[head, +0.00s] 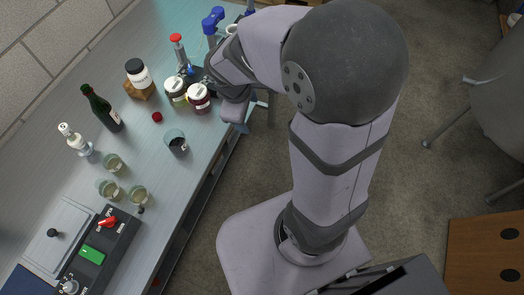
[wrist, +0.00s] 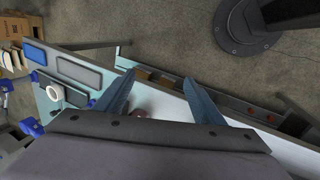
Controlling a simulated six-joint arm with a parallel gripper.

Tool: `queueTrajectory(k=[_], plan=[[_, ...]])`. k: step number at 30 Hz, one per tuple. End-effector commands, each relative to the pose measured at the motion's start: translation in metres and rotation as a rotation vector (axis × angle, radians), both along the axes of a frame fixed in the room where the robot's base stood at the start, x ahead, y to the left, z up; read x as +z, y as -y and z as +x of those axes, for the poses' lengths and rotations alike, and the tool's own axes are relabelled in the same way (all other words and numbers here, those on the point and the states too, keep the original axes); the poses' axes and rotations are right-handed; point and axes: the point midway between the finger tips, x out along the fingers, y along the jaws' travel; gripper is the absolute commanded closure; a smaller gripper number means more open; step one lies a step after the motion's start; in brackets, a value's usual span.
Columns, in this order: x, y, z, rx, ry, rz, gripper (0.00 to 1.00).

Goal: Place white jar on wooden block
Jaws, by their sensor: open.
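A white jar (head: 138,76) with a black lid and a dark-lettered label stands upright on the wooden block (head: 131,91) at the back of the bench in the head view. The block is mostly covered by the jar. My gripper (wrist: 159,77) is open in the wrist view, its two blue fingers apart over the bench's front edge. In the head view its bluish fingers (head: 240,126) show partly below my wrist, well to the right of the jar and block. I see nothing held between the fingers. The white jar does not show clearly in the wrist view.
Two labelled jars, one pale-lidded (head: 176,91) and one dark red (head: 200,102), stand close to my wrist. A control box (head: 100,248) fills the near left.

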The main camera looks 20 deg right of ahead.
Motion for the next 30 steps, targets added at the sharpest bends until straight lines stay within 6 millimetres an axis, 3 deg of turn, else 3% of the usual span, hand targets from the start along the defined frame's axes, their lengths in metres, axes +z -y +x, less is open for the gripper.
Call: queueTrajectory(k=[1, 3, 6, 9, 15, 30], plan=[[-0.004, 0.006, -0.027, -0.171, -0.017, 0.064, 0.37], [-0.01, 0.006, -0.058, -0.391, -0.043, 0.146, 0.37], [-0.015, 0.0, -0.091, -0.634, -0.075, 0.231, 0.37], [-0.018, -0.005, -0.111, -0.792, -0.099, 0.283, 0.37], [-0.02, -0.01, -0.122, -0.893, -0.115, 0.316, 0.37], [-0.02, -0.01, -0.122, -0.887, -0.115, 0.314, 0.37]])
